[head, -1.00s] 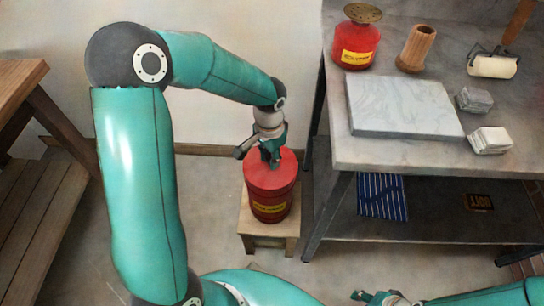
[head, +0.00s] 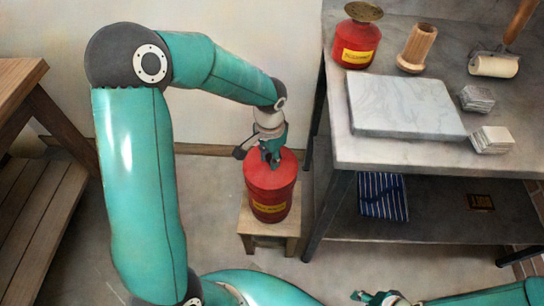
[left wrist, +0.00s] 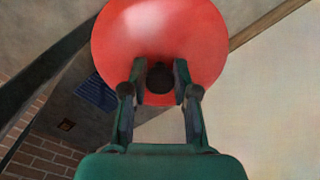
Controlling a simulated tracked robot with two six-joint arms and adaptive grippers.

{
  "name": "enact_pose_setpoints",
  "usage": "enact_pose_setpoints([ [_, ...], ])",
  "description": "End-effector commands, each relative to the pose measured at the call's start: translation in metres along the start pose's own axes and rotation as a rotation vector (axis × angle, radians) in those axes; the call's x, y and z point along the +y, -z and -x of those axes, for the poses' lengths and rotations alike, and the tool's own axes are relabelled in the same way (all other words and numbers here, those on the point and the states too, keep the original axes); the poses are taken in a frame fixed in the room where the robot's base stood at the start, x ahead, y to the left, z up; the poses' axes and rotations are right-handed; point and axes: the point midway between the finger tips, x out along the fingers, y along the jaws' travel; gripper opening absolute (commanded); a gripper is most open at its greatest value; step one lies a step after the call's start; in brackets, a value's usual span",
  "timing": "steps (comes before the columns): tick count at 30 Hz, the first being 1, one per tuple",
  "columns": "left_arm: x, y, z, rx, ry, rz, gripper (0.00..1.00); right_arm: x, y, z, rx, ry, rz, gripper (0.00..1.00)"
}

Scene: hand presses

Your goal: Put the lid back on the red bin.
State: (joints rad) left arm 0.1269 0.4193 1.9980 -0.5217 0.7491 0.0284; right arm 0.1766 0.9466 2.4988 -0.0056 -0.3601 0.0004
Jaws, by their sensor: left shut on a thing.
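The red bin (head: 270,205) stands upright on a low wooden stool and has a yellow label. Its red lid (head: 285,164) is at the bin's top; I cannot tell whether it sits fully flush. In the left wrist view the lid (left wrist: 205,45) is a round red disc with a dark knob (left wrist: 160,77) at its middle. My left gripper (head: 271,158) points down over the lid, and its two fingers (left wrist: 155,80) are shut on the knob. My right gripper (head: 372,298) is at the bottom edge, away from the bin; its opening is unclear.
The low stool (head: 246,222) stands beside a grey bench (head: 440,160) on its right. The bench holds a red can (head: 357,42), a wooden cup (head: 417,47), a marble slab (head: 405,103) and small stacked tiles (head: 490,140). A wooden stand (head: 40,200) is at left.

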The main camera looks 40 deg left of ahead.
Motion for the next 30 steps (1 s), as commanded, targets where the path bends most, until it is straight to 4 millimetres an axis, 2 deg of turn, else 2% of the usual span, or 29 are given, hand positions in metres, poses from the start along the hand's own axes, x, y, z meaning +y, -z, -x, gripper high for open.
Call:
enact_pose_setpoints([
  [14, 0.0000, 0.0003, -0.0002, 0.001, 0.000, 0.000, 0.00, 0.0005, 0.0000, -0.0013, 0.000, 0.000, 0.000, 0.40],
  [15, 0.0000, 0.0003, -0.0002, 0.000, 0.000, 0.000, 0.32, 0.0005, 0.0000, -0.0013, 0.000, 0.000, 0.000, 0.40],
  [19, 0.0000, 0.0003, -0.0003, 0.000, 0.000, 0.000, 0.53, 0.0005, 0.0000, -0.0013, 0.000, 0.000, 0.000, 0.40],
  [20, 0.0000, 0.0002, -0.0003, 0.000, 0.000, 0.000, 0.58, 0.0005, 0.0000, -0.0013, 0.000, 0.000, 0.000, 0.40],
  [26, 0.0001, 0.0002, -0.0004, 0.000, 0.000, 0.000, 0.58, 0.0005, 0.0000, -0.0013, 0.000, 0.000, 0.000, 0.40],
  [30, 0.0001, 0.0000, -0.0006, 0.000, 0.000, 0.000, 0.78, 0.0005, 0.0000, -0.0014, 0.000, 0.000, 0.000, 0.40],
])
